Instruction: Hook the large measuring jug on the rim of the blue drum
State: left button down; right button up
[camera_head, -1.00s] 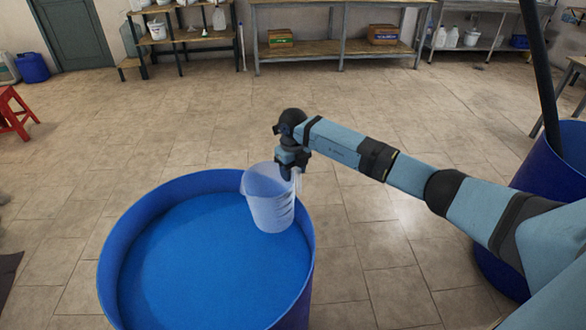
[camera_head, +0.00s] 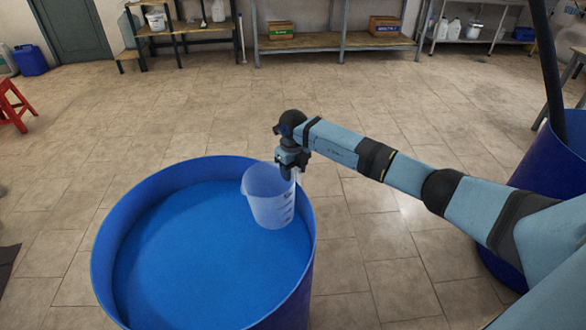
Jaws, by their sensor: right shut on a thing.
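The large measuring jug (camera_head: 268,198) is whitish and translucent, with dark marks on its side. It is roughly upright over the right part of the blue drum (camera_head: 104,256), inside the rim as seen from above. My right gripper (camera_head: 289,173) is shut on the jug at its right side, near the drum's right rim. The jug's handle is mostly hidden by the gripper, and I cannot tell whether it touches the rim. The drum is open and holds bright blue contents (camera_head: 190,265). My left gripper is not in view.
A second blue drum (camera_head: 555,170) with a dark pole stands at the right, behind my right arm. A red stool (camera_head: 14,103) is at the far left. Shelves (camera_head: 335,42) line the back wall. The tiled floor between is clear.

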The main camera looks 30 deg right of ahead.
jog(key=shift+f, duration=0.2)
dwell(0.5)
jog(key=o, duration=1)
notch_tip(320, 180, up, 14)
jog(key=shift+s+f, duration=0.1)
jog(key=shift+d, duration=0.15)
